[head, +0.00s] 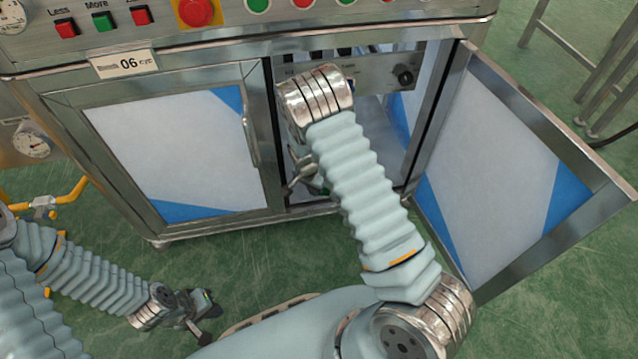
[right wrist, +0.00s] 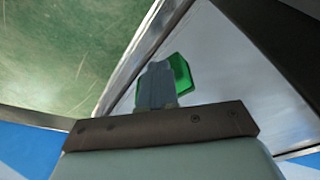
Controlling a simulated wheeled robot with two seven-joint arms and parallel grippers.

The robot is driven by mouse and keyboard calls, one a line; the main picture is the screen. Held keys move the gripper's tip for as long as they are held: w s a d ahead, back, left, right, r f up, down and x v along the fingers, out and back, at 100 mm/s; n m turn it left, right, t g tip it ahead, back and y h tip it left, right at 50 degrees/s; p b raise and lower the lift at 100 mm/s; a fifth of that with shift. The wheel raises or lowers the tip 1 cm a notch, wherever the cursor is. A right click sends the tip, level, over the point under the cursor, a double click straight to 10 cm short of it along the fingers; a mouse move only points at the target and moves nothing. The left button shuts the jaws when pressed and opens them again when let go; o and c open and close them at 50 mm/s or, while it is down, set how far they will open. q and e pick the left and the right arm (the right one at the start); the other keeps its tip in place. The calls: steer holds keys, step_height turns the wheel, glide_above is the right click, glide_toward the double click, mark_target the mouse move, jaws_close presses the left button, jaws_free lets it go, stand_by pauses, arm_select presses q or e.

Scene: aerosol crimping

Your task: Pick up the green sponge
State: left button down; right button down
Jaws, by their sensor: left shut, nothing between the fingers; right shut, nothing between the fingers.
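A green block, which looks like the green sponge (right wrist: 181,73), shows in the right wrist view behind the fingertips of my right gripper (right wrist: 158,82). The fingers cover its left part, and I cannot tell whether they touch it. In the head view my right gripper (head: 308,184) is inside the open right-hand cabinet compartment, mostly hidden by my right arm. It is shut and empty. My left gripper (head: 200,315) is low at the lower left, over the floor in front of the cabinet, shut and empty.
The machine cabinet has a closed left door (head: 175,150) and a right door (head: 510,165) swung wide open. A panel with a black knob (head: 403,75) sits at the compartment's top. The steel frame edges (head: 262,130) bound the opening. Green floor (head: 270,255) lies in front.

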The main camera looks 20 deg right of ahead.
step_height(320, 180, up, 12)
steer(key=s+a+p, duration=0.1)
steer(key=p, duration=0.1)
steer(key=shift+a, duration=0.4)
steer(key=shift+s, duration=0.1)
